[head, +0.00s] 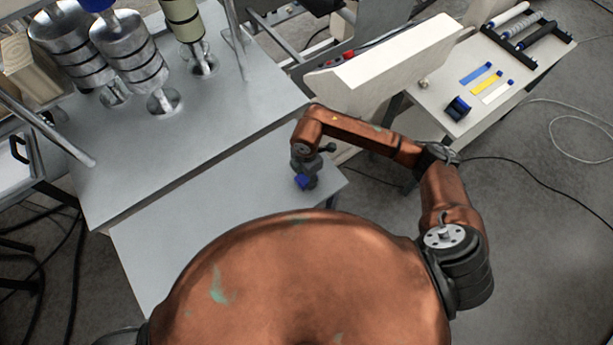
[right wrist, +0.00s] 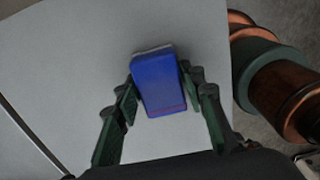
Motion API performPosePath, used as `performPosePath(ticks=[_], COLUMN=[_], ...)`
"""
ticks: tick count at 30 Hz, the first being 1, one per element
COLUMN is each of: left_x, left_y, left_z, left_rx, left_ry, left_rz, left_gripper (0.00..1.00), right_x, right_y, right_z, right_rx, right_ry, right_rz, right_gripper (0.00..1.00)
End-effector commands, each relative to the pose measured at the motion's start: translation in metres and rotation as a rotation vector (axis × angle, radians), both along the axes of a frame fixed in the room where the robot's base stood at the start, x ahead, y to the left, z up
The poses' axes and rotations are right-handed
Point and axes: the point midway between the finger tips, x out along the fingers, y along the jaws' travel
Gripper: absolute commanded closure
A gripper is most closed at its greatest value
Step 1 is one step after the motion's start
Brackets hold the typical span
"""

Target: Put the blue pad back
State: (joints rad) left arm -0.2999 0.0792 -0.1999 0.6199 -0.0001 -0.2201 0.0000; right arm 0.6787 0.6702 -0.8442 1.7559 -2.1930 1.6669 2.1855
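The blue pad (right wrist: 158,85) is a small blue block with a pale far edge. It sits between the two fingers of my right gripper (right wrist: 162,88) in the right wrist view, slightly tilted, with the fingertips against its sides. In the head view the right gripper (head: 306,168) points down over the near grey table (head: 190,235), and the blue pad (head: 303,182) shows at its tips. I cannot tell whether the pad touches the table. My left gripper is out of view.
A raised grey table with metal rollers (head: 130,50) stands at the back left. At the right, a white side bench (head: 435,97) holds blue, yellow and pale strips (head: 485,85), a dark blue-and-black item (head: 458,107) and a roller rack (head: 525,35). Cables lie on the floor.

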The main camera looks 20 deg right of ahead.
Motion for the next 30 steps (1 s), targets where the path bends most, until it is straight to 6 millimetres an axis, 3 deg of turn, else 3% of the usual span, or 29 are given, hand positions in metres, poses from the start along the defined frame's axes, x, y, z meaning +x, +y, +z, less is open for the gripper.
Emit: performPosePath(ticks=[6,17,22,30], left_x=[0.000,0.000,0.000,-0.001], left_y=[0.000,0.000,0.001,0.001], left_z=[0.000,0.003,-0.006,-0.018], left_rx=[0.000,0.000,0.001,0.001], left_ry=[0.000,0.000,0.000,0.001], left_rz=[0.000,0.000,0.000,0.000], left_gripper=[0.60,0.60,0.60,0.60], right_x=[0.000,0.000,0.001,0.001], right_y=[0.000,0.000,0.000,0.000], right_z=[0.000,0.006,0.030,0.087], right_rx=[0.000,0.000,0.001,-0.001], right_ry=[0.000,-0.001,-0.005,-0.004], right_rz=[0.000,0.000,0.001,0.000], right_gripper=[0.47,0.47,0.47,0.47])
